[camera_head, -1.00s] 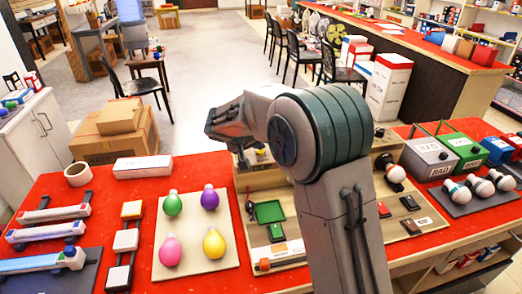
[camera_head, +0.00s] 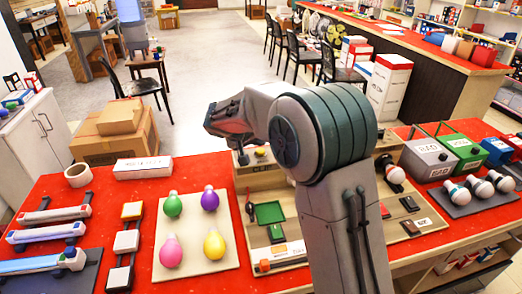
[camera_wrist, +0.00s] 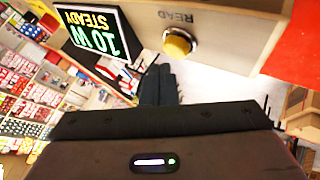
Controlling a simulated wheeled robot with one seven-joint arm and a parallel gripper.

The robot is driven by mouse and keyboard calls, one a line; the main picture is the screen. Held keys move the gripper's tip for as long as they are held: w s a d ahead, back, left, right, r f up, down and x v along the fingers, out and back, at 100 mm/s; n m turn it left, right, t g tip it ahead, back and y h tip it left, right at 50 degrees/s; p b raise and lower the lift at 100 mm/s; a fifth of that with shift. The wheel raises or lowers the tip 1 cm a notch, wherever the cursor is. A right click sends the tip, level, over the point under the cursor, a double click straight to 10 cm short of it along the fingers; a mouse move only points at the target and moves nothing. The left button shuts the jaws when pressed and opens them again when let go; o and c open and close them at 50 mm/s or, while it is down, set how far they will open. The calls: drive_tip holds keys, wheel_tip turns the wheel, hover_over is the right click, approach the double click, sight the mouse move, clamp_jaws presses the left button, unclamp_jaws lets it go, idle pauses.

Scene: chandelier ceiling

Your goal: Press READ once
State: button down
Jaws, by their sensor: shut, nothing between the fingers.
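The READ button (camera_wrist: 177,42) is a round yellow knob on a light wooden panel (camera_wrist: 232,36) in the wrist view. The word READ is printed beside it and appears upside down. A black display (camera_wrist: 95,34) at the upper left reads "10 W STEADY" in green and yellow. My gripper (camera_wrist: 160,74) is shut and empty, its dark fingertips just below and left of the button in the picture. A small gap shows between them, though depth is hard to judge.
In the head view, a red table holds a board with several coloured bulbs (camera_head: 222,235), lamp bars at left (camera_head: 45,232), a green tray (camera_head: 269,212) and a grey box (camera_head: 428,158). My arm stands close over the middle of the table.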

sight(260, 155)
drive_tip(key=shift+r, duration=0.1)
drive_tip(key=shift+r+p, duration=1.1)
drive_tip(key=shift+r, duration=1.35)
drive_tip(key=s+d+r+m+g+y, duration=0.1)
drive_tip(key=s+d+g, duration=0.1)
drive_tip(key=s+d, duration=0.5)
drive_tip(key=s+d+r+g+y, duration=0.1)
drive_tip(key=s+d, duration=0.4)
drive_tip(key=s, duration=0.5)
drive_tip(key=s+d+f+y, duration=0.1)
drive_tip(key=s+f, duration=0.1)
drive_tip(key=s, duration=0.7)
drive_tip(key=s+d+f+g+y, duration=0.1)
drive_tip(key=s+f+y, duration=0.1)
drive_tip(key=s, duration=0.7)
drive_tip(key=shift+s+m+g+y, duration=0.15)
drive_tip(key=shift+m+g+y, duration=0.15)
drive_tip(key=shift+m, duration=0.1)
